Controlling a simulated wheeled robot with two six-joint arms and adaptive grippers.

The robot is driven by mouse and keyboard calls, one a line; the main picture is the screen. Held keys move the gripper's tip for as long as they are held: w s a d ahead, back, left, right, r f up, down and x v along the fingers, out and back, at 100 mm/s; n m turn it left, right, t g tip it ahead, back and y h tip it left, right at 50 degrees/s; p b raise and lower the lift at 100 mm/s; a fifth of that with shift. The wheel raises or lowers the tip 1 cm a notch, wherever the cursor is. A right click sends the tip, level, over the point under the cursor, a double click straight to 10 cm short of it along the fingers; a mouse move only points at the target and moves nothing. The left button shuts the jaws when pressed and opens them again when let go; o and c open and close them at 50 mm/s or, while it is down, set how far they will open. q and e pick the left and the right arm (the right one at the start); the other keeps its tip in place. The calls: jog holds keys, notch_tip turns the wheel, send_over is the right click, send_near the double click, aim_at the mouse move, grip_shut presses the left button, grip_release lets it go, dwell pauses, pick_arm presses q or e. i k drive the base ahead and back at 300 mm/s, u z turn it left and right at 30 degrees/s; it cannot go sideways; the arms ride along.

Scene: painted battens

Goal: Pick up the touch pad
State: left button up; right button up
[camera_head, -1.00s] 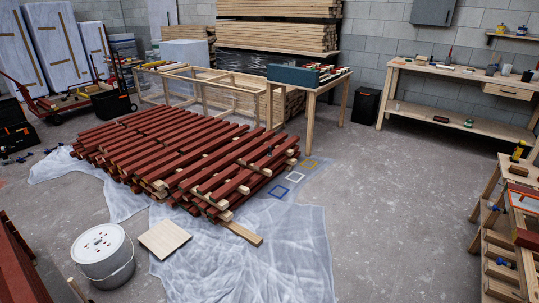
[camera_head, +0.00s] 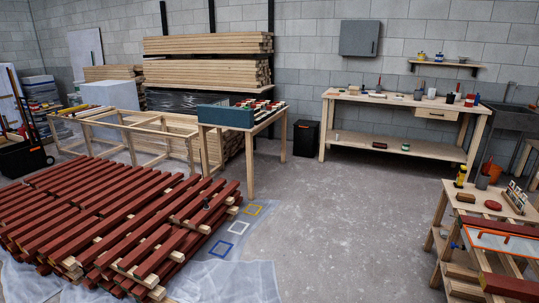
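I cannot make out a touch pad for certain in the head view. On the wooden work trolley at the right lie a small brown block (camera_head: 466,197) and a small red rounded item (camera_head: 492,205), both too small to identify surely. Neither of my grippers is in view.
A stack of red-painted battens (camera_head: 110,215) lies on plastic sheeting (camera_head: 240,283) at the left. The work trolley (camera_head: 450,212) stands at the right. A long workbench (camera_head: 345,98) and a small table (camera_head: 262,126) stand at the back. The concrete floor between stack and trolley is clear.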

aim_at(207, 207)
jog(key=u, duration=0.2)
jog(key=i, duration=2.75)
jog(key=u, duration=0.35)
jog(key=i, duration=2.2)
jog(key=u, duration=0.05)
